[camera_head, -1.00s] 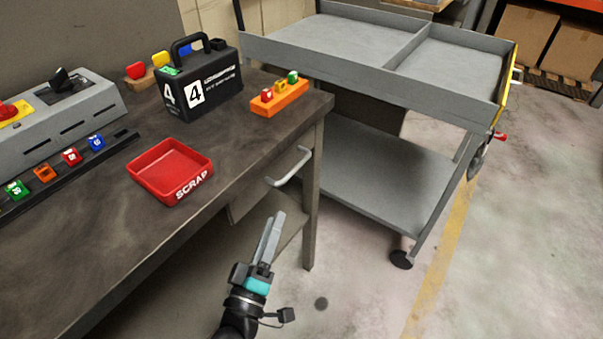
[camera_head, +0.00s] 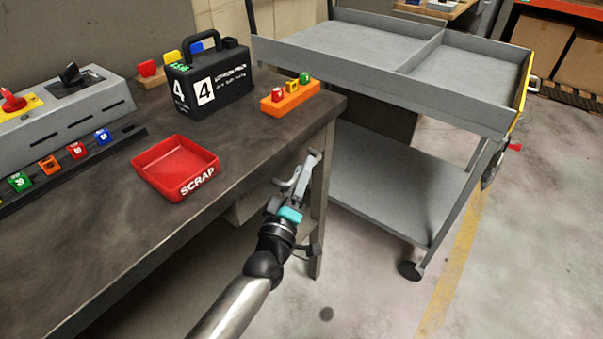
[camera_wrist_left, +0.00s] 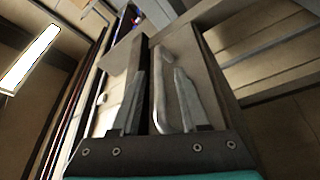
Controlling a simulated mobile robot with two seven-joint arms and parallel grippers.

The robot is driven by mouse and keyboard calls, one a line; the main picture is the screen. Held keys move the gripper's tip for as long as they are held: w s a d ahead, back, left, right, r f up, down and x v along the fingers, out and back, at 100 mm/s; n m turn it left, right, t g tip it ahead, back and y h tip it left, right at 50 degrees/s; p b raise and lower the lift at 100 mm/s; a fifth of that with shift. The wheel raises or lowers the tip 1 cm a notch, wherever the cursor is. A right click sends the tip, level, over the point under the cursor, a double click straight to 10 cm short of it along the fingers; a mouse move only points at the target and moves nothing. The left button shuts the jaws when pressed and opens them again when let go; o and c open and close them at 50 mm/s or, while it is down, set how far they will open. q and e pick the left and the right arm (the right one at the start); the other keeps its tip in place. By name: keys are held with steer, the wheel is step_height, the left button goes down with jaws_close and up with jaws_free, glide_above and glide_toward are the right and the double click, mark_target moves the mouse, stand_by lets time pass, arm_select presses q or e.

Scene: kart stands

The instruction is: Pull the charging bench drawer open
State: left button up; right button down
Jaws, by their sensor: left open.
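The charging bench (camera_head: 110,205) is a dark-topped bench on the left in the head view. Its drawer (camera_head: 243,208) is under the top near the right-hand leg, largely behind my arm. The light metal bar handle (camera_head: 284,184) is partly hidden by my left gripper (camera_head: 304,170), which is at the handle with its fingers apart. In the left wrist view the handle (camera_wrist_left: 166,92) runs lengthwise between the two open fingers of my left gripper (camera_wrist_left: 158,80). I cannot tell whether either finger touches it. My right gripper is not in view.
On the bench are a red scrap tray (camera_head: 152,170), a black case (camera_head: 226,92), an orange block holder (camera_head: 291,98) and a grey control box (camera_head: 60,110). A grey cart (camera_head: 385,80) stands close on the right. Floor in front is clear.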

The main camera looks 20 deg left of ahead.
arm_select(q)
steer(key=shift+c, duration=0.2)
jaws_close()
stand_by(1.1)
